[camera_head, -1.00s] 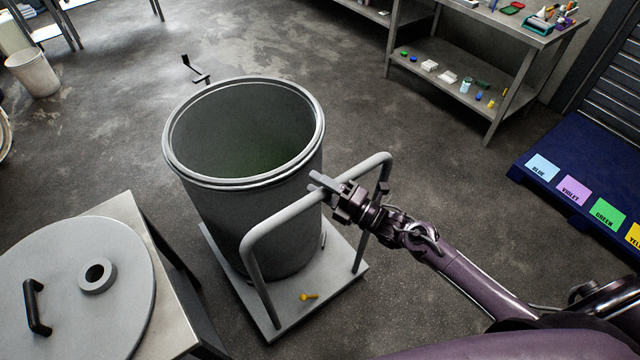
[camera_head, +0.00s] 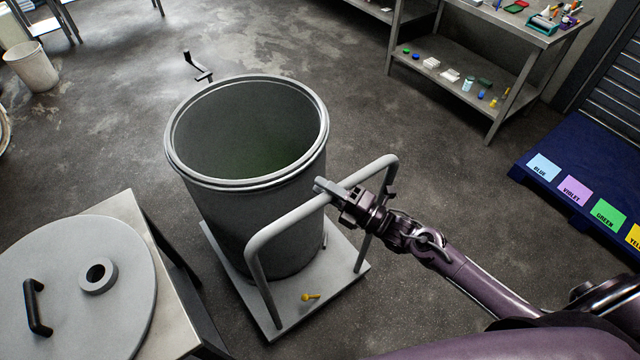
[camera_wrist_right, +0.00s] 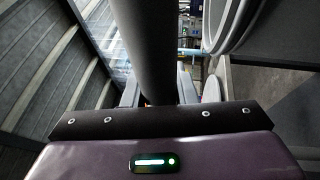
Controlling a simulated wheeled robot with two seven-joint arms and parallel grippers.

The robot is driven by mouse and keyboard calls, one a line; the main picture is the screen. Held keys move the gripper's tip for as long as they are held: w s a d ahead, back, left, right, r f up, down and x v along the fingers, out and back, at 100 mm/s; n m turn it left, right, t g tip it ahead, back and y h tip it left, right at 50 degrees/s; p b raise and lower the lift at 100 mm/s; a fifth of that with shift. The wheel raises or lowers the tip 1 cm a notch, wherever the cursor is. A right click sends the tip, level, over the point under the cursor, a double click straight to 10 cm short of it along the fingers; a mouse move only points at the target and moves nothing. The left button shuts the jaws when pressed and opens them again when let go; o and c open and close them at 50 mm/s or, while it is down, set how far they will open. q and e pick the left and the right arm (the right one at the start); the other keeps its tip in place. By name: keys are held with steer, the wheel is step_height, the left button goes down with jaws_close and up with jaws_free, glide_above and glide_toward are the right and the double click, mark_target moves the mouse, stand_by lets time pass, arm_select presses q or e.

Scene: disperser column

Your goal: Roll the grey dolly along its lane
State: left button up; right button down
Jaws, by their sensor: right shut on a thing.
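The grey dolly (camera_head: 275,326) is a flat plate with a tubular push handle (camera_head: 290,219), and it carries a large open grey drum (camera_head: 250,215). My right gripper (camera_head: 335,190) is shut on the handle's top bar near its middle. In the right wrist view the bar (camera_wrist_right: 147,50) runs between the two fingers of the gripper (camera_wrist_right: 157,92). A yellow knob (camera_head: 310,297) shows on the plate's near side. My left gripper is not in view. No lane markings can be made out on the floor.
A table with a round grey lid (camera_head: 70,290) stands close on the left of the dolly. A dark bracket (camera_head: 197,68) stands on the floor behind the drum. A blue platform with coloured labels (camera_head: 530,150) and a shelf table (camera_head: 455,82) are on the right. Floor between is clear.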

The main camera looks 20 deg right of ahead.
steer(key=shift+s+f, duration=0.4)
steer(key=shift+s, duration=0.1)
steer(key=shift+s+d+r, duration=0.1)
steer(key=shift+s+d, duration=0.05)
steer(key=shift+s, duration=0.1)
steer(key=c, duration=1.3)
jaws_free()
steer(key=shift+s+d+r, duration=0.15)
steer(key=shift+s+d, duration=0.1)
steer(key=shift+s, duration=0.1)
steer(key=shift+o, duration=0.7)
steer(key=shift+w, duration=0.25)
steer(key=shift+s+d, duration=0.15)
steer(key=shift+s, duration=0.1)
arm_select(q)
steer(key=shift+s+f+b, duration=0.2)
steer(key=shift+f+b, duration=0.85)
steer(key=shift+b, duration=0.15)
arm_select(e)
steer(key=v, duration=0.7)
